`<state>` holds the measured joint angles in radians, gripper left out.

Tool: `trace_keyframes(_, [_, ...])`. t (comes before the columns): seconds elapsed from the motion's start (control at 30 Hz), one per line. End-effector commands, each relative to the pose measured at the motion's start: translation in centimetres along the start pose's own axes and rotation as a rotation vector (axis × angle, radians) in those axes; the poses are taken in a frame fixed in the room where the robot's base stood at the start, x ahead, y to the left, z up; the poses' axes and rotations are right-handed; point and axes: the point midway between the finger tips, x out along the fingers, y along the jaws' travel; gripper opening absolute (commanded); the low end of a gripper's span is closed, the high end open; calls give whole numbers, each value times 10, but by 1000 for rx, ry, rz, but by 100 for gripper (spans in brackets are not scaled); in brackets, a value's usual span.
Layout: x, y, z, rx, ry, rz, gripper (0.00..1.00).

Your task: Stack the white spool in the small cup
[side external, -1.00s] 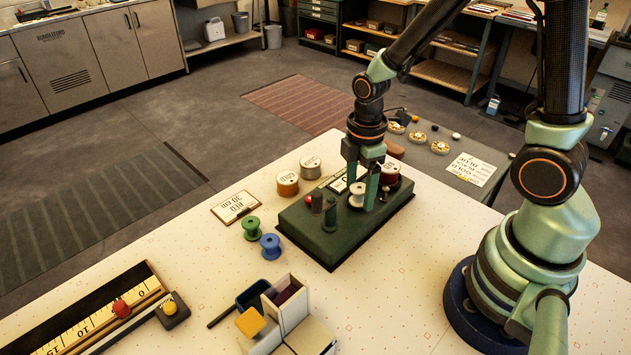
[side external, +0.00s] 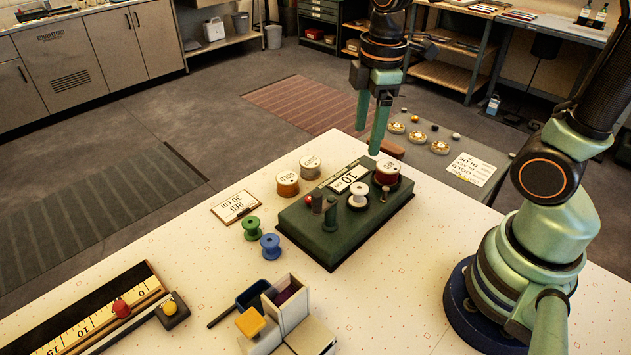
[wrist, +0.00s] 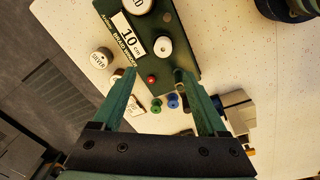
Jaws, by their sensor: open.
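The white spool (side external: 358,196) stands upright on the dark green braid winder (side external: 328,240). It also shows in the wrist view (wrist: 163,47), beyond my fingertips. My gripper (side external: 368,141) is open and empty, raised above and behind the spool, apart from it. In the wrist view both fingers of my gripper (wrist: 155,71) are spread with nothing held between them. Near the table's front stand small open boxes: a dark blue one (side external: 251,294) and a white one with a purple inside (side external: 287,307). I cannot tell which is the small cup.
A green spool (side external: 251,229) and a blue spool (side external: 271,246) stand left of the winder. Two labelled spools, orange (side external: 287,184) and white-grey (side external: 311,168), stand behind it. A dark red spool (side external: 387,172) is at its far right.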

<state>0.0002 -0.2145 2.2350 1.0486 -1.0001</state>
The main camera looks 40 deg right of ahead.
Motion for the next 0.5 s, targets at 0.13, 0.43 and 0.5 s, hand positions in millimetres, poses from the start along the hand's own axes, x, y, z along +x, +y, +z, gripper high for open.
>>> trace_keyframes(0.13, [-23,-5,3,329,102,113,75])
trace_keyframes(0.43, [-50,-14,9,886,338,208,75])
trace_keyframes(0.5, [-53,-14,9,945,367,211,75])
